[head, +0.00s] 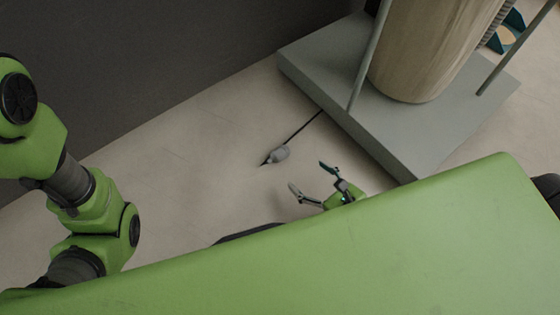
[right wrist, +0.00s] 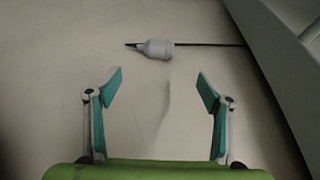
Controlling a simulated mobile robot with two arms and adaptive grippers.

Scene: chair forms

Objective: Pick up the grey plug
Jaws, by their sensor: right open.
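The grey plug (head: 279,153) lies on the pale floor with a dark cable running from it towards the grey platform. In the right wrist view the plug (right wrist: 158,49) lies ahead of the fingertips, roughly centred between them, with dark prongs or a tip pointing left. My right gripper (head: 310,178) is open and empty, a short way from the plug, with its fingers towards it. In the right wrist view the open gripper (right wrist: 160,84) has nothing between its fingers. My left arm shows at the left of the head view, but its gripper is out of sight.
A grey platform (head: 340,75) with a wooden cylinder (head: 420,45) and thin posts stands to the right of the plug. Its side (right wrist: 285,60) is close on the right in the right wrist view. A dark wall (head: 150,60) rises behind. The floor left of the plug is clear.

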